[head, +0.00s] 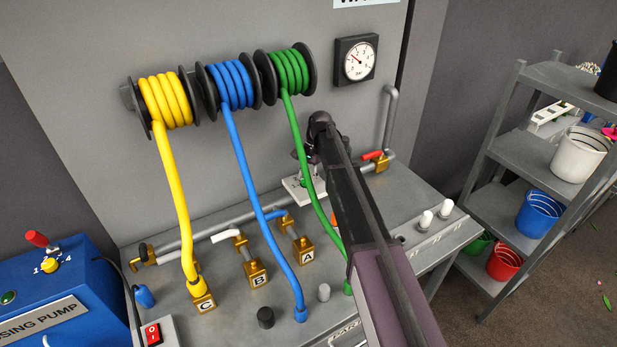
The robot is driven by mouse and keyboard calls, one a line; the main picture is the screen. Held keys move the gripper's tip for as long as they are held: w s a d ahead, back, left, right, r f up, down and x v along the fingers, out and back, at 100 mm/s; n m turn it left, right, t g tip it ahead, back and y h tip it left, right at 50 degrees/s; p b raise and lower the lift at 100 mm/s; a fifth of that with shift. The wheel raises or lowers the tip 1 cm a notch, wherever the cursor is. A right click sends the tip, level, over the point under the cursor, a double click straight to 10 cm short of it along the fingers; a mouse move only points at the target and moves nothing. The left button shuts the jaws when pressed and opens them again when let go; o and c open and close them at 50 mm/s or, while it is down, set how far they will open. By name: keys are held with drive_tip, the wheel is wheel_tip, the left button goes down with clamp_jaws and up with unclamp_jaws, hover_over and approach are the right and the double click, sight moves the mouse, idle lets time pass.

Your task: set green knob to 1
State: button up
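A white plate (291,188) lies on the grey bench top near the wall. A small patch of green shows on it beneath my gripper, partly covered by the gripper and the green hose; it may be the green knob, and no pointer or numbers on it can be read. My gripper (303,172) points down over this plate, at the far end of my arm. Its fingers are small and dark here. I cannot tell whether they are open, shut or touching the green part.
Yellow, blue and green hoses hang from reels (232,84) on the wall; the green hose (305,150) runs close beside my gripper. Brass valves (257,272) and pipes stand left. A blue dosing pump (60,300) has a yellow knob (50,265). A shelf (520,155) with buckets stands right.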

drive_tip(key=n, duration=0.1)
drive_tip(key=n+h, duration=0.1)
drive_tip(key=n, duration=0.1)
drive_tip(key=shift+w+a+n+g, duration=0.1)
drive_tip(key=shift+a+n+g, duration=0.05)
drive_tip(key=shift+n+g, duration=0.15)
idle(0.4)
drive_tip(key=o, duration=1.2)
drive_tip(key=shift+c, duration=0.2)
drive_tip(key=shift+s, duration=0.2)
